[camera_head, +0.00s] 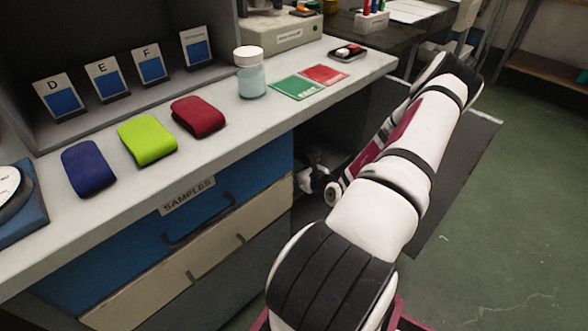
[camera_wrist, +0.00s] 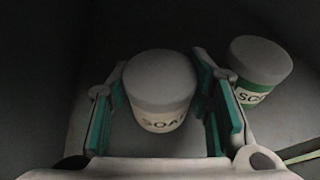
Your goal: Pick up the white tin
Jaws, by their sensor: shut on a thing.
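The white tin (camera_wrist: 158,98) stands in the middle of the wrist view, with a pale lid and dark letters reading "SOA" on its side. My gripper (camera_wrist: 161,72) has a green-padded finger on each side of the tin and is shut on it. In the head view my gripper (camera_head: 312,178) is low beside the drawers, under the counter's edge. The tin cannot be made out there. Whether the tin touches the surface below it is hard to tell in the dark.
A second tin (camera_wrist: 260,68) with a green label stands close to the right finger. The dark space around is poorly lit. Above, the counter (camera_head: 225,128) carries a glass jar (camera_head: 250,75) and blue, lime and red soft pieces. Drawers (camera_head: 190,215) stand left of my arm.

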